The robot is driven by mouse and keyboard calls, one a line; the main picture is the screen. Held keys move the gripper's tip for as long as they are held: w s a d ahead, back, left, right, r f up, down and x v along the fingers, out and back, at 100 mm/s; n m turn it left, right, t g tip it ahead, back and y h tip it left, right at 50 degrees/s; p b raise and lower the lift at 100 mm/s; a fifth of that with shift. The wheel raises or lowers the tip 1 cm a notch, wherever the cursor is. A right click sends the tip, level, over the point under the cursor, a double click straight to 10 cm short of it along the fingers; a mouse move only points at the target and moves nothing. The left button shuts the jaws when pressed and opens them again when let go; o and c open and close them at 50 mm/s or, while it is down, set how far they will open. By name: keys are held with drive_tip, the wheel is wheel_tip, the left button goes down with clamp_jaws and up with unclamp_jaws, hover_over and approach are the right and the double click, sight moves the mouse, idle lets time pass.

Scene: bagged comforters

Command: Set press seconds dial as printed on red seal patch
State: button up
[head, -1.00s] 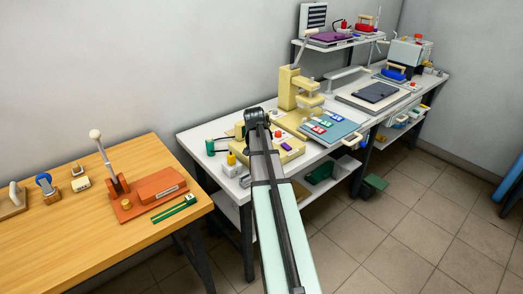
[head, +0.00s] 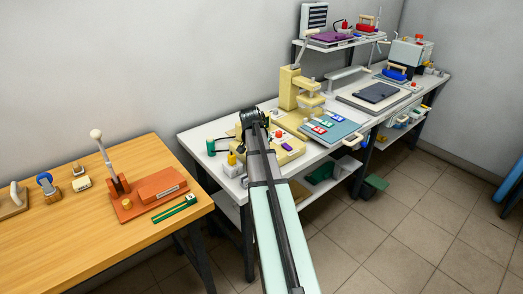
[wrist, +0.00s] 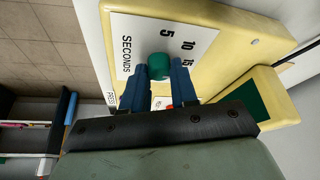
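In the wrist view a green dial knob (wrist: 159,66) stands on a white scale plate (wrist: 128,32) printed SECONDS, with 5, 10 and part of a further number. My gripper (wrist: 160,75) has its two blue fingers on either side of the knob. The fingers stand about a knob's width apart, and I cannot tell whether they touch it. In the head view my gripper (head: 250,118) is over the yellow press base, and my arm hides the dial. Coloured patches, one of them red (head: 318,129), lie on the teal board; their print is too small to read.
The yellow press (head: 295,88) stands just behind. A red button (head: 279,134) sits on its base. A dark green bottle (head: 211,147) and small items stand left of my arm. A wooden table (head: 60,215) with an orange lever tool (head: 150,190) is at the left.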

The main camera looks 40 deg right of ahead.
drive_tip(key=o, duration=0.4)
drive_tip(key=v, duration=1.4)
drive_tip(key=shift+s+f, duration=0.1)
idle(0.4)
